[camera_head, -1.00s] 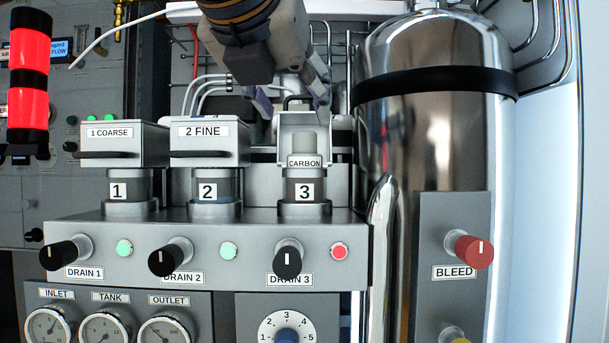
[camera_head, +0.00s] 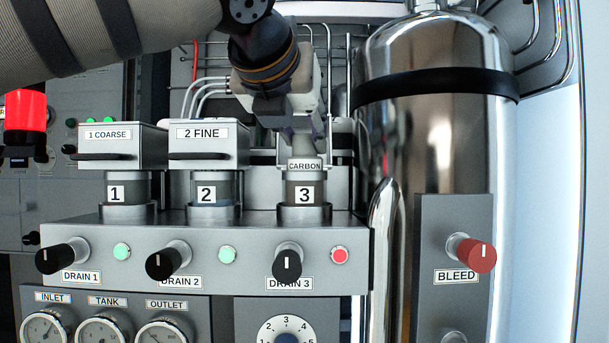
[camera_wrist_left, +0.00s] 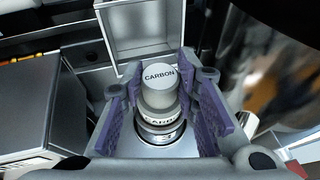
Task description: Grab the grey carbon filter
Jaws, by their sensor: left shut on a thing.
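The grey carbon filter (camera_head: 305,166) stands upright in housing 3 (camera_head: 305,193), with its CARBON label facing forward. In the left wrist view the filter (camera_wrist_left: 160,84) shows a round top, also marked CARBON, between the purple finger pads. My left gripper (camera_head: 303,146) comes down from above and is shut on the upper part of the filter. The gripper hides much of the filter's top in the head view. The filter still sits in its housing. My right gripper is not in view.
Closed housings 1 COARSE (camera_head: 110,148) and 2 FINE (camera_head: 208,147) stand to the left. The raised cover (camera_wrist_left: 140,30) of housing 3 is behind the filter. A large metal tank (camera_head: 435,140) stands close on the right. Drain knobs (camera_head: 287,263) line the front below.

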